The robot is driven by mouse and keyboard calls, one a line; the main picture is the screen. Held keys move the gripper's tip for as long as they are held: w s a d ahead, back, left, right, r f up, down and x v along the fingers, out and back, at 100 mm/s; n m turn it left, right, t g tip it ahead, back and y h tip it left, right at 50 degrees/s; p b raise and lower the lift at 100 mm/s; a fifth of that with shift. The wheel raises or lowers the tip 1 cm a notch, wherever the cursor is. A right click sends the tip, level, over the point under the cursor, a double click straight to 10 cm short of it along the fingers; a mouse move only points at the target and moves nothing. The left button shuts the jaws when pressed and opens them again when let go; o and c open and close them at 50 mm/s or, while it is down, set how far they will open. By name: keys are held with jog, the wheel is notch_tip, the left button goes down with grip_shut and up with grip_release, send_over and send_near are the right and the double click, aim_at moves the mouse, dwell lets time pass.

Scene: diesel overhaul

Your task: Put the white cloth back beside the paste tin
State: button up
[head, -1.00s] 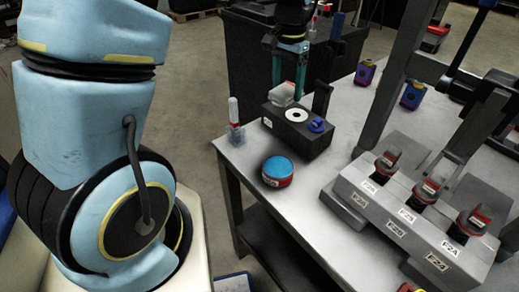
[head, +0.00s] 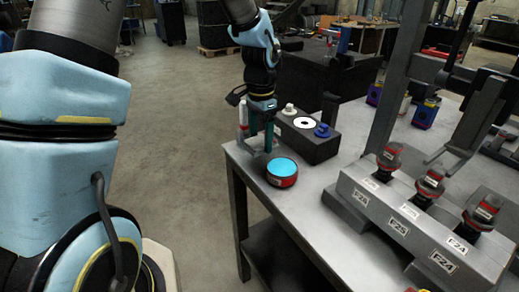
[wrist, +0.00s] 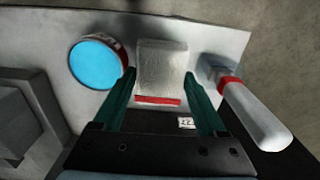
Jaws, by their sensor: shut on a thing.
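The white cloth (wrist: 160,68), folded with a red band across it, lies between my gripper's fingers in the wrist view. My gripper (wrist: 161,82) is shut on it. The paste tin (head: 282,173) is red with a blue lid and stands on the bench. In the wrist view the tin (wrist: 96,63) is left of the cloth with a small gap. I cannot tell whether the cloth touches the bench.
A white bottle (wrist: 257,116) stands right of the cloth in the wrist view. A black box (head: 318,143) with a white ring and a blue knob (head: 322,131) is behind the tin. A grey labelled block (head: 410,215) holds three injectors. Bare bench (head: 310,200) lies right of the tin.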

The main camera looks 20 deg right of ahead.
aim_at(261, 150)
jog(key=shift+f+p, duration=0.4)
jog(key=shift+f, duration=1.55)
jog(key=shift+f, duration=0.15)
jog(key=o, duration=1.2)
jog(key=shift+c, duration=0.2)
notch_tip(261, 150, up, 12)
jog(key=shift+r+b, duration=0.15)
jog(key=shift+b, duration=0.9)
jog(key=s+a+f+n, duration=0.1)
jog(key=a+n, duration=0.3)
jog(key=a, duration=0.6)
jog(key=s+a+f+n+t, duration=0.1)
jog(key=a+n, duration=0.4)
jog(key=a, duration=0.5)
jog(key=s+a+f+n, duration=0.2)
jog(key=a+n, duration=0.3)
jog(key=a, duration=0.5)
jog(key=shift+t, duration=0.3)
